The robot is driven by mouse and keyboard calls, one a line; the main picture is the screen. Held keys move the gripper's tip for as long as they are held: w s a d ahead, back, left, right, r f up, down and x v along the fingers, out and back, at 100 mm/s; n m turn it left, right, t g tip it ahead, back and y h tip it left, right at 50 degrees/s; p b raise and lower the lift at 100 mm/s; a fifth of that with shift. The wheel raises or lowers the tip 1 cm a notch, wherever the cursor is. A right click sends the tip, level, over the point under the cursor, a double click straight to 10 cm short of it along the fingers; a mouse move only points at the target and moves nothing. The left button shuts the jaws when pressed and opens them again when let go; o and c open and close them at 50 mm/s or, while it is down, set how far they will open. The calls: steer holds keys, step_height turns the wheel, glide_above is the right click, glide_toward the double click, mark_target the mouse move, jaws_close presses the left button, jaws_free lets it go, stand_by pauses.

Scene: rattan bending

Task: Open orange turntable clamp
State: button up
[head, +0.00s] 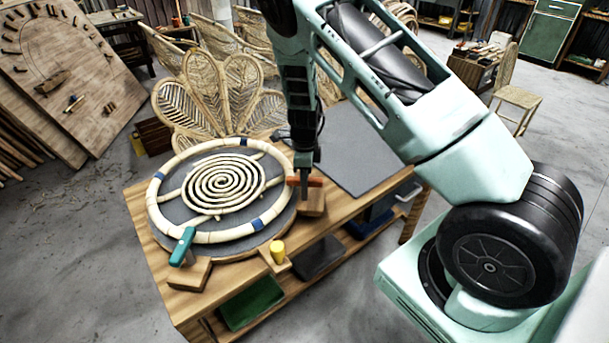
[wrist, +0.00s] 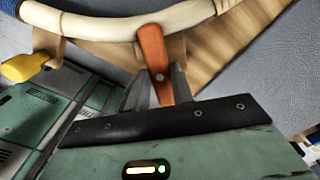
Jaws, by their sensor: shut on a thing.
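The orange clamp (head: 315,182) is a lever on a wooden block (head: 313,204) at the right edge of the round turntable (head: 262,234). In the wrist view the orange lever (wrist: 151,48) has its far end at the pale rattan ring (wrist: 100,24); whether it presses on the ring I cannot tell. My gripper (head: 304,192) points down at the lever. In the wrist view my gripper's fingers (wrist: 157,92) are shut on the lever's near part, one on each side. The fingers hide part of the block in the head view.
A teal clamp (head: 182,246) and a yellow clamp (head: 278,250) stand on blocks at the turntable's front edge. A rattan spiral (head: 222,183) lies inside the ring. A grey mat (head: 360,160) covers the bench (head: 140,213) to the right. A petal-shaped rattan chair back (head: 215,95) stands behind.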

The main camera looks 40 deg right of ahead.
steer(key=n+b, duration=0.1)
steer(key=n, duration=0.3)
steer(key=n+b, duration=0.1)
steer(key=n, duration=0.3)
steer(key=shift+n, duration=0.3)
steer(key=n+b, duration=0.1)
steer(key=n, duration=0.3)
steer(key=shift+n+b, duration=0.3)
steer(key=shift+b, duration=0.05)
steer(key=shift+n+b, duration=0.5)
steer(key=shift+n, duration=1.8)
steer(key=o, duration=1)
